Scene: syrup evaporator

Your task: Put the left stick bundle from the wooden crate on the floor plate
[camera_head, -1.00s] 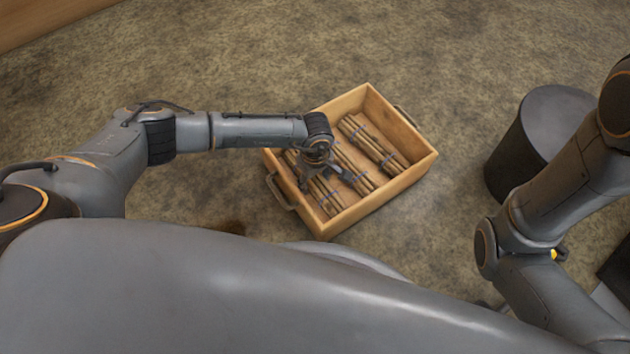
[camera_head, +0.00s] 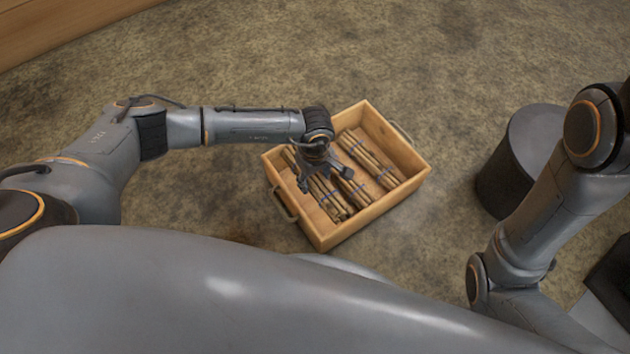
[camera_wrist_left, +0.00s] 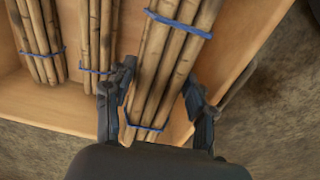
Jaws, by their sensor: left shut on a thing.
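The wooden crate (camera_head: 322,238) stands on the floor near the middle of the head view. My left gripper (camera_head: 325,180) is over its left side, shut on the left stick bundle (camera_head: 336,207). In the left wrist view, the fingers (camera_wrist_left: 157,105) sit on both sides of this bundle (camera_wrist_left: 165,62), which has blue bands. It looks close to the camera and overlaps the crate wall, seemingly lifted a little. Two other bundles, the middle one (camera_wrist_left: 96,35) and the right one (camera_wrist_left: 36,40), lie in the crate. My right gripper is out of view. I cannot make out the floor plate.
A dark cylinder (camera_head: 522,150) stands on the floor right of the crate, close to my right arm. The crate has metal handles on two sides. A wooden edge (camera_head: 60,28) runs along the top left. The brown floor behind the crate is clear.

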